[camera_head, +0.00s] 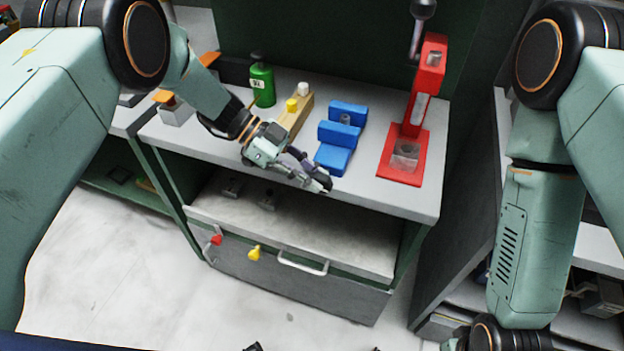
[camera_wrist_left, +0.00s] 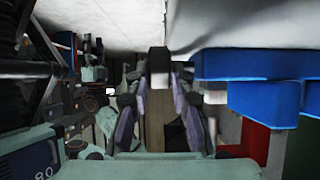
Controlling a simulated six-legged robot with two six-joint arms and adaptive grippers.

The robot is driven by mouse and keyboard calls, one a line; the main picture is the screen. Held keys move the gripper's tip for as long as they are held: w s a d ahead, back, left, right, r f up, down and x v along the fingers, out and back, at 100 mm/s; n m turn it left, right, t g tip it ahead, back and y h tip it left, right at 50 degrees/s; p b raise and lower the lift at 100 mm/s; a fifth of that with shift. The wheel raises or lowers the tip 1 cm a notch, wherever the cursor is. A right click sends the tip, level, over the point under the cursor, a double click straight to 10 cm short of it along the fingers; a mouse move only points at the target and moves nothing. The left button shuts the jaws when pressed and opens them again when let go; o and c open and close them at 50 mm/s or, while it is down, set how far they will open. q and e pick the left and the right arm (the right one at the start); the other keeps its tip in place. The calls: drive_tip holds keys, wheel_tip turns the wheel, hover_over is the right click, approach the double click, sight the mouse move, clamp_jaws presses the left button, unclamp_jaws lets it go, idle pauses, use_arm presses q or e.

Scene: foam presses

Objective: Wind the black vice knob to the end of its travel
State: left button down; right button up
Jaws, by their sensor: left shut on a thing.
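The blue vice (camera_head: 335,157) sits on the grey bench top near the front edge, and its blue blocks also show at the right of the left wrist view (camera_wrist_left: 245,65). My left gripper (camera_head: 318,181) is just in front of the vice, at the bench's front edge. In the left wrist view its fingers are closed around a small dark piece (camera_wrist_left: 158,61), which looks like the black knob. The fingers hide most of the knob in the head view, so its turn cannot be read. My right arm hangs at the right, with its gripper out of view.
A red press (camera_head: 416,120) with a lever stands right of the vice. A green bottle (camera_head: 262,84) and a wooden block (camera_head: 297,117) with yellow and white knobs stand left. Below are an open shelf (camera_head: 300,230) and a drawer handle (camera_head: 302,263).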

idle(0.5)
use_arm(q)
drive_tip(key=c, duration=1.4)
unclamp_jaws()
drive_tip(key=shift+c, duration=0.2)
drive_tip(key=v, duration=1.2)
drive_tip(key=shift+a, duration=0.15)
